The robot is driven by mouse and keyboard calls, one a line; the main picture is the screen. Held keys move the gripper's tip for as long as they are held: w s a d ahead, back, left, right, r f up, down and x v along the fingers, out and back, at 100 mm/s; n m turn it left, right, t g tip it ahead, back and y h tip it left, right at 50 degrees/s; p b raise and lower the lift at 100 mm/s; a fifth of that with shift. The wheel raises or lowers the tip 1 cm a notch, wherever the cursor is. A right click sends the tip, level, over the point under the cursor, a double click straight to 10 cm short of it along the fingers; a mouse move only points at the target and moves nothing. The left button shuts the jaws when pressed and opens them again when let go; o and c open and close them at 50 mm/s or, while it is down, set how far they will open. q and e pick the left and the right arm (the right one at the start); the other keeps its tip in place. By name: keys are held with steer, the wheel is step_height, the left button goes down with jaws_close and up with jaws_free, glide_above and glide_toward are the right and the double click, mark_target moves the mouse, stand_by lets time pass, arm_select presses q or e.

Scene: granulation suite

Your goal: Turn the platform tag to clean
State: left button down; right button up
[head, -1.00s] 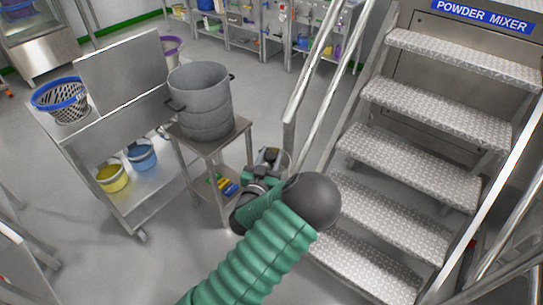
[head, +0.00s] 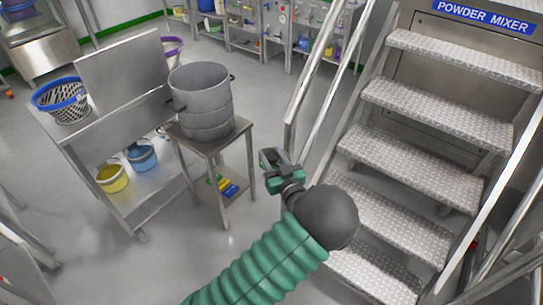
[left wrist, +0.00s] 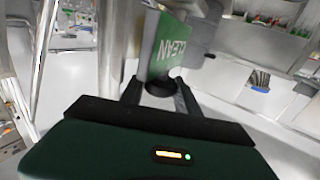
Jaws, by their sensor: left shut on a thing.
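The platform tag (left wrist: 168,50) shows in the left wrist view as a green face with white letters that look like CLEAN, turned over in the picture. My left gripper (left wrist: 160,88) is shut on its lower end, with a dark round piece between the fingers. In the head view my left gripper (head: 268,158) is beside the foot of the platform's left handrail (head: 303,85). I cannot make out the tag clearly there. My right gripper is not in view.
The metal steps (head: 412,150) with a POWDER MIXER sign (head: 482,16) rise at the right. A small stand (head: 213,143) with a grey drum (head: 203,100) is left of my gripper. A steel trolley (head: 110,130) stands further left. Open floor lies between.

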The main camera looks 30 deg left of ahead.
arm_select(q)
steer(key=shift+n+g, duration=0.3)
steer(key=shift+g, duration=0.1)
steer(key=c, duration=0.9)
jaws_free()
steer(key=shift+d, duration=0.1)
